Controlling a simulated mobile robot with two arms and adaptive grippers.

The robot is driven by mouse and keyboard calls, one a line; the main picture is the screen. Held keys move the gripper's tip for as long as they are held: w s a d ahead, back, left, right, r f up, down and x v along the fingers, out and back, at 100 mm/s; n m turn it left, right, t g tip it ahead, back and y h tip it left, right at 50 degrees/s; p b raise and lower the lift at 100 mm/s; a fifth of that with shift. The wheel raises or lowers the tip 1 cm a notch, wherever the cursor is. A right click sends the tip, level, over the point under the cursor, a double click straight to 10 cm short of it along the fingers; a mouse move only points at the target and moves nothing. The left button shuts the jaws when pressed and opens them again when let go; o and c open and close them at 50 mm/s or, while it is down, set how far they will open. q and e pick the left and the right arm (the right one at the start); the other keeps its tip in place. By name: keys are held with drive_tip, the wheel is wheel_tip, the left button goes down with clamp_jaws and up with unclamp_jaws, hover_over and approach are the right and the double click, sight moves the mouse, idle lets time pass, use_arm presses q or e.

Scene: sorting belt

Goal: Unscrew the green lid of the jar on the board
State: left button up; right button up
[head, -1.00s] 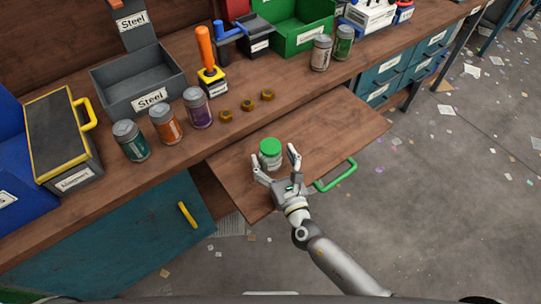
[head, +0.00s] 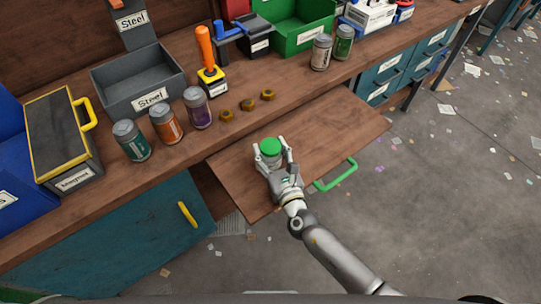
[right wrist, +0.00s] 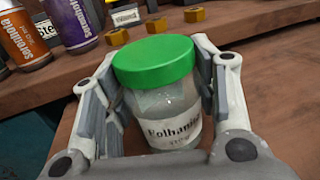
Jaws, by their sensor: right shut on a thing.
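The jar (right wrist: 165,118) is clear with a white label and stands upright on the pull-out wooden board (head: 325,130). Its green lid (head: 270,146) is on top of it, and the lid also shows large in the right wrist view (right wrist: 153,60). My right gripper (head: 271,155) is shut on the jar, with one finger on each side of the glass, below the lid. The fingers hide the sides of the jar. My left gripper does not show.
Grey bins and a green bin (head: 300,28) stand farther back. The board's right part is clear.

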drive_tip(key=shift+r, duration=0.1)
drive_tip(key=shift+r+p, duration=0.35)
drive_tip(key=shift+r, duration=0.25)
drive_tip(key=s+r+p, duration=0.4)
drive_tip(key=s+r, duration=0.7)
drive_tip(key=s, duration=0.3)
drive_tip(key=shift+r, duration=0.3)
drive_tip(key=o, duration=0.5)
drive_tip(key=c, duration=0.8)
drive_tip(key=shift+o, duration=0.2)
